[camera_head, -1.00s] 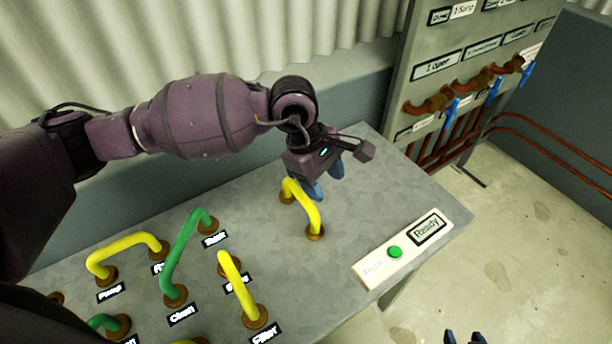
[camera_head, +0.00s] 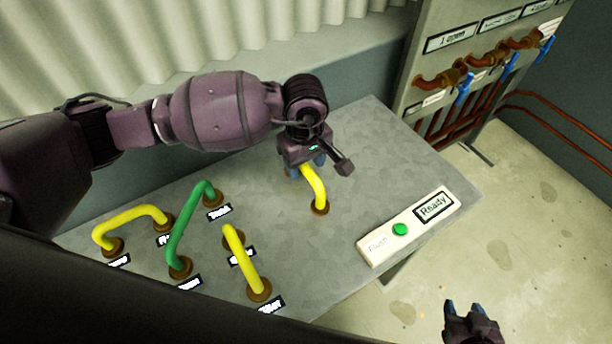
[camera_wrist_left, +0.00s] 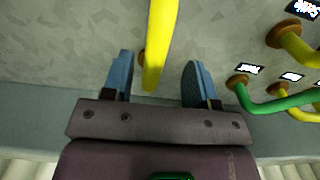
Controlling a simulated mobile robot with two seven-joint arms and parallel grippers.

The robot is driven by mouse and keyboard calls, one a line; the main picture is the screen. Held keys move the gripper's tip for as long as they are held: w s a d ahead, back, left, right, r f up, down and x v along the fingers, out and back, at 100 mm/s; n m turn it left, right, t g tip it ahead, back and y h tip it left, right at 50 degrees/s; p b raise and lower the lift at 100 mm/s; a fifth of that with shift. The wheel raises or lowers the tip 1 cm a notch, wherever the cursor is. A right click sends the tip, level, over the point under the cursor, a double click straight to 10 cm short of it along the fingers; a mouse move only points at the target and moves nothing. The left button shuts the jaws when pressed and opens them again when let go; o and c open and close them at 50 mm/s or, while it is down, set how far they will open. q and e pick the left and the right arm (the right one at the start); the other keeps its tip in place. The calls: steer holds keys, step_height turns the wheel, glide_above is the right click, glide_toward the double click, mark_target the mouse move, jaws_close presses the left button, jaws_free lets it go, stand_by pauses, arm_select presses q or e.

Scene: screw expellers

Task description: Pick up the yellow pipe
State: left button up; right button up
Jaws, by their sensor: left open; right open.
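A yellow pipe (camera_head: 319,188) with brown end fittings stands by itself on the grey table, near the middle. My left gripper (camera_head: 306,170) is open at the far end of this pipe and hides that end in the head view. In the left wrist view the yellow pipe (camera_wrist_left: 158,45) runs between the two open blue fingers of my left gripper (camera_wrist_left: 158,82), nearer the left finger, with gaps on both sides. My right gripper (camera_head: 465,310) is open and empty at the bottom right, over the floor beyond the table.
Two more yellow pipes (camera_head: 130,215) (camera_head: 243,262) and a green pipe (camera_head: 188,230) stand at the table's left, with labels beside them. A panel with a green button (camera_head: 400,229) and a "Ready" sign lies at the right edge. A valve cabinet (camera_head: 440,70) stands behind.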

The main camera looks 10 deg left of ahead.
arm_select(q)
steer(key=shift+w+d+f, duration=0.1)
steer(key=shift+w+f, duration=0.05)
steer(key=shift+f, duration=1)
steer(key=shift+w+d+f, duration=0.1)
steer(key=shift+f, duration=1.05)
steer(key=shift+f, duration=0.2)
jaws_close()
